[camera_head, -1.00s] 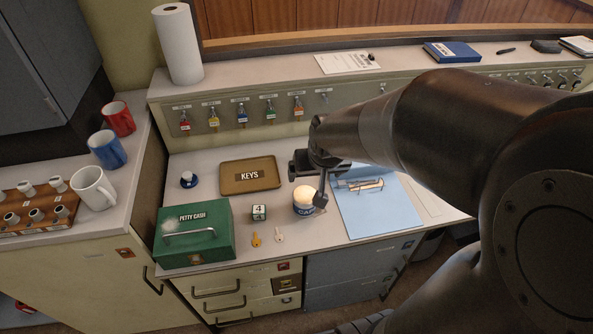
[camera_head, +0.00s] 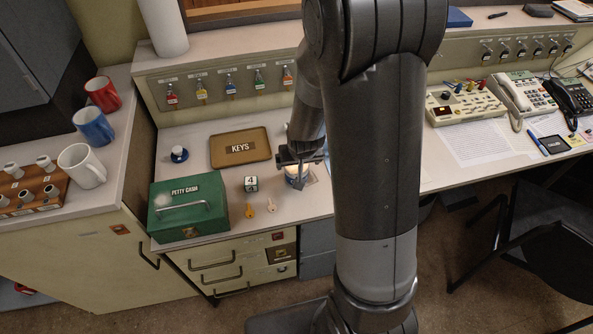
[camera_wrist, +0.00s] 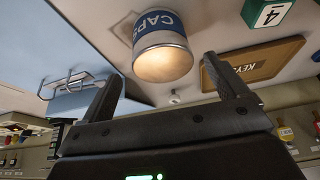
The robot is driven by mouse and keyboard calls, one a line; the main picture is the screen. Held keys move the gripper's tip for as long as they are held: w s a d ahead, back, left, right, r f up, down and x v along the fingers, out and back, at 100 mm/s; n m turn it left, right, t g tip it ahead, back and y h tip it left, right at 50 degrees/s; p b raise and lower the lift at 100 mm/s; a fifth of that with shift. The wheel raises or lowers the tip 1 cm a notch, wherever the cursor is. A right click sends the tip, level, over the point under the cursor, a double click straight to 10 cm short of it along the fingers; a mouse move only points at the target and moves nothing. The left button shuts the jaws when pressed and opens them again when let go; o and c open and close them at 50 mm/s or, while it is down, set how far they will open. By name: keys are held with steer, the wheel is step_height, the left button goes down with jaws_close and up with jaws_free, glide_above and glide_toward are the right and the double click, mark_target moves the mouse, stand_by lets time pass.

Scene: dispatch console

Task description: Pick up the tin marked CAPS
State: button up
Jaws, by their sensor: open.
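The tin marked CAPS (camera_wrist: 160,48) is a round tin with a blue band and a pale lid. In the wrist view it lies ahead of my gripper (camera_wrist: 175,85), a little beyond the fingertips and roughly centred between them. My gripper is open and empty. In the head view, the tin (camera_head: 296,174) stands on the desk, partly hidden by my gripper (camera_head: 301,168), which is right at it. I cannot tell from these views whether the fingers touch the tin.

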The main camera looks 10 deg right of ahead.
mark_target(297, 167)
steer(key=shift+x, duration=3.2)
steer(key=shift+s+a, duration=0.15)
steer(key=shift+s, duration=0.05)
steer(key=shift+c, duration=0.3)
steer(key=c, duration=1.1)
